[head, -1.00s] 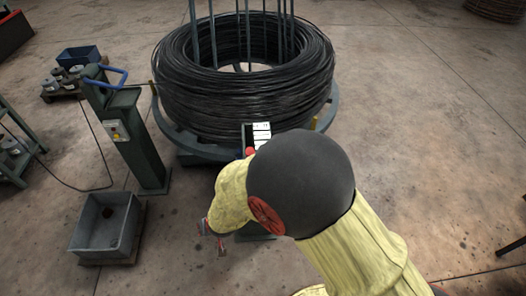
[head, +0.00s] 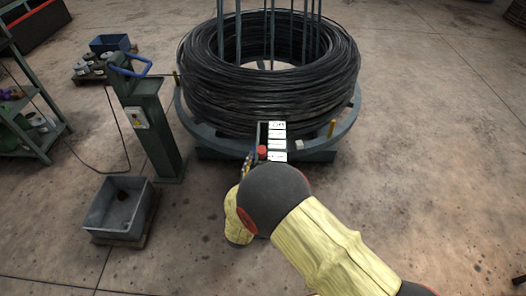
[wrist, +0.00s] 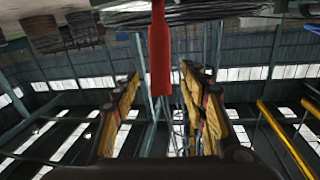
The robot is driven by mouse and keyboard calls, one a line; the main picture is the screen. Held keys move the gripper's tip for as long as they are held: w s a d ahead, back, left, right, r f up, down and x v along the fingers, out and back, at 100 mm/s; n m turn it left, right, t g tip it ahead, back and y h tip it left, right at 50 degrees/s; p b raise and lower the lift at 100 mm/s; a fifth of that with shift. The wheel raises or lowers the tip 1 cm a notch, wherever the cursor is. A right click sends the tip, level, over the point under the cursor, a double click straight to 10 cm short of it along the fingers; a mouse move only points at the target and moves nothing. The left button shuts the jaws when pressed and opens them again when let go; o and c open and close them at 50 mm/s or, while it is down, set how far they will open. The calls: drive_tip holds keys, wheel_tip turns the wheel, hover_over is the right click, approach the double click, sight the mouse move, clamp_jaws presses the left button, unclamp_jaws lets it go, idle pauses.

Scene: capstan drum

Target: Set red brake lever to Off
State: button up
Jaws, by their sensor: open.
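The red brake lever (head: 262,152) shows in the head view as a red knob beside a label plate (head: 276,141) in front of the wire drum. The plate has several white labels, too small to read surely. In the wrist view the red lever (wrist: 160,48) comes in from the top, between and beyond the fingertips. My gripper (wrist: 161,76) is open, with a yellow-and-black finger on each side of the lever's line; I see no clear contact. In the head view my gripper (head: 246,166) is mostly hidden by my arm, just left of and below the knob.
A large black wire coil (head: 270,85) sits on a round grey-blue base behind the lever. A green post with a blue handle (head: 150,125) and a grey bin (head: 120,208) stand at left. The floor at right is clear.

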sight(261, 155)
drive_tip(key=b+x, duration=0.1)
drive_tip(key=x, duration=0.5)
drive_tip(key=shift+w+b, duration=0.3)
drive_tip(key=shift+c, duration=0.8)
clamp_jaws()
